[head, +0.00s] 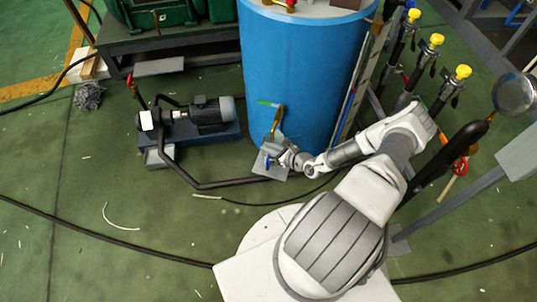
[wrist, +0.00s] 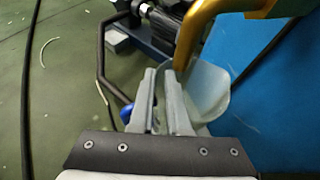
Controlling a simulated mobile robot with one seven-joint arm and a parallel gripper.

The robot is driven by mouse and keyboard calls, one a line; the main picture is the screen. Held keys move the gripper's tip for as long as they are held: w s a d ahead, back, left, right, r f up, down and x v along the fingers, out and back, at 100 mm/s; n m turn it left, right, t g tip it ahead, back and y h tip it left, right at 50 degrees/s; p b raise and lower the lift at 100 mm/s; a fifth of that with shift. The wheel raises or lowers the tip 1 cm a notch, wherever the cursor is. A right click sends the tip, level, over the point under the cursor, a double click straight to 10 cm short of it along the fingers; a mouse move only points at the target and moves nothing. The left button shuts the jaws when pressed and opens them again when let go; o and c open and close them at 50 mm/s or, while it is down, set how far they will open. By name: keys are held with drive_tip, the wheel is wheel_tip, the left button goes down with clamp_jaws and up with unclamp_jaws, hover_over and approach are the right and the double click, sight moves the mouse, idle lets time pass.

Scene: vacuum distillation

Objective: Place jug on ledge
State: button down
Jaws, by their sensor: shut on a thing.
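My gripper (head: 279,157) is low at the front of the blue tank. In the wrist view its two fingers (wrist: 160,100) are closed on a pale grey, rounded, open vessel that looks like the jug (wrist: 208,92). The jug is just below the curved brass spout (wrist: 192,40), close to the tank wall; I cannot tell if they touch. The brass spout also shows in the head view (head: 276,120). A small flat grey surface (head: 273,173) shows below the gripper; I cannot tell whether it is the ledge or part of the jug.
The blue tank (head: 300,70) stands right behind the gripper. A pump (head: 208,114) with a bent black pipe (head: 170,160) is to the left. Pipes with yellow caps (head: 436,40) stand at the right. Cables (head: 110,236) cross the otherwise mostly open green floor.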

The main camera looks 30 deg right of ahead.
drive_tip(key=shift+f+b, duration=1.05)
drive_tip(key=shift+f, duration=0.8)
drive_tip(key=shift+f, duration=0.2)
drive_tip(key=c, duration=0.9)
unclamp_jaws()
